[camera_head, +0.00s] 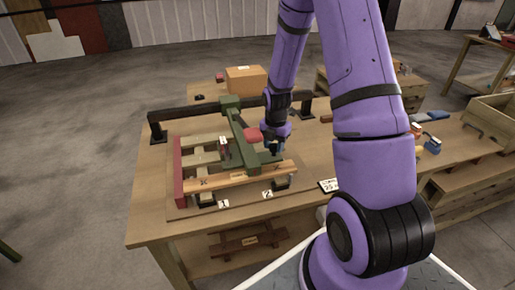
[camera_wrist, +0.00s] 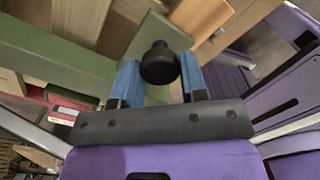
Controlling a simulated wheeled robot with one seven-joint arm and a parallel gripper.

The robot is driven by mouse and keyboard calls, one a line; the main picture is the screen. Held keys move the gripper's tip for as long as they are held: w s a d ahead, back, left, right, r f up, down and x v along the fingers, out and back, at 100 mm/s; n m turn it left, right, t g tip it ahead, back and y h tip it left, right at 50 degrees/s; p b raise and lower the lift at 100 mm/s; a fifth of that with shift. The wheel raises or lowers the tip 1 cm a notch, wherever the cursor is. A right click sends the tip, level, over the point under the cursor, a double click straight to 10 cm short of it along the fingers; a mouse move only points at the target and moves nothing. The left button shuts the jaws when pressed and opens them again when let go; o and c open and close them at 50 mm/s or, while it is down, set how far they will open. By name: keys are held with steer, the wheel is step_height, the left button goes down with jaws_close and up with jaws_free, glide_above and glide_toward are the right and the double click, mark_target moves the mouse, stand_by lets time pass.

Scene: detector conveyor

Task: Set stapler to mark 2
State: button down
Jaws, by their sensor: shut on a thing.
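The stapler appears to be the green carriage (camera_head: 240,128) with a red part (camera_head: 253,136) on its top, spanning from the dark back rail towards the front plank (camera_head: 230,180). Its front end lies near the white mark 2 label (camera_head: 267,194); the white mark 1 label (camera_head: 223,203) is further left. My gripper (camera_head: 275,147) is at the carriage's right front side. In the wrist view its blue fingers are shut on a black knob (camera_wrist: 159,63) beside the green body (camera_wrist: 55,50). The head view hides the knob.
The dark back rail (camera_head: 185,112) runs behind the jig on the wooden table (camera_head: 150,225). A red end block (camera_head: 180,165) bounds the left side. A cardboard box (camera_head: 245,79) stands behind. A small sign (camera_head: 328,185) lies at right, near my arm.

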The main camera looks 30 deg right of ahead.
steer(key=s+d, duration=0.2)
steer(key=d, duration=0.6)
steer(key=shift+s+d, duration=0.35)
steer(key=shift+d, duration=0.05)
steer(key=c, duration=0.7)
jaws_free()
steer(key=shift+o, duration=0.2)
step_height(320, 180, up, 11)
steer(key=shift+a, duration=0.1)
